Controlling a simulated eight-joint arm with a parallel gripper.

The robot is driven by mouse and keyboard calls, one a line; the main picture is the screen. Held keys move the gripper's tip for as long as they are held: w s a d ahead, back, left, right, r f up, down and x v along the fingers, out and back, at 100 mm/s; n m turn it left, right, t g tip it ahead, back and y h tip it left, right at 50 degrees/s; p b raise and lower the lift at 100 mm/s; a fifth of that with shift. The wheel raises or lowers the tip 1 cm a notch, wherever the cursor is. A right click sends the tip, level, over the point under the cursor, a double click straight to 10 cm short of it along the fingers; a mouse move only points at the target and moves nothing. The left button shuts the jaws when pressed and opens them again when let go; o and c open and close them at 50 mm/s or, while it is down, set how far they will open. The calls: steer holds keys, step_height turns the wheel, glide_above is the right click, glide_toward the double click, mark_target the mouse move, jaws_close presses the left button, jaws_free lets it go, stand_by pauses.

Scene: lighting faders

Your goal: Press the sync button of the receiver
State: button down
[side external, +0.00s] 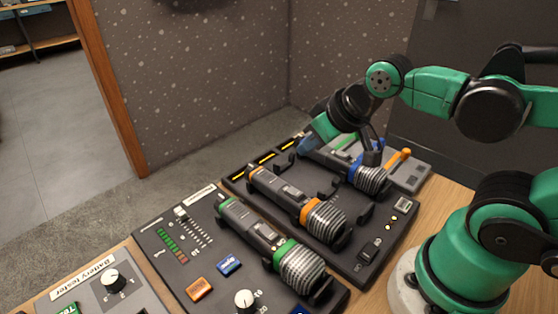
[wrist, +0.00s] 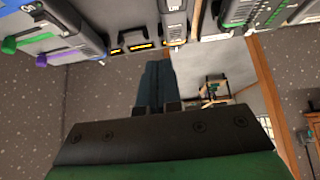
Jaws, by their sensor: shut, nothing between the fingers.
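The dark panel with a green level meter, whose label is too small to read surely, looks like the receiver (side external: 150,232). It carries a blue button (side external: 229,265) and an orange button (side external: 199,289); I cannot read which is marked sync. Part of this panel with its green meter also shows at the upper right of the wrist view (wrist: 236,14). My gripper (side external: 305,145) is over the far end of the microphone rack, well away from these buttons. Its blue-grey fingers (wrist: 155,88) are together and empty in the wrist view.
Microphones with green (side external: 270,242), orange (side external: 297,205) and blue (side external: 345,172) rings lie in cradles between my gripper and the buttons. A white knob (side external: 245,300) stands beside the buttons. The battery tester (side external: 85,290) is at lower left. A slider panel (side external: 408,172) is at far right.

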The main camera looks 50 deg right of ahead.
steer(key=n, duration=0.2)
step_height(320, 180, up, 3)
steer(key=n+g, duration=0.7)
steer(key=n, duration=2.7)
glide_above(228, 265)
steer(key=shift+r, duration=0.1)
step_height(228, 265, down, 14)
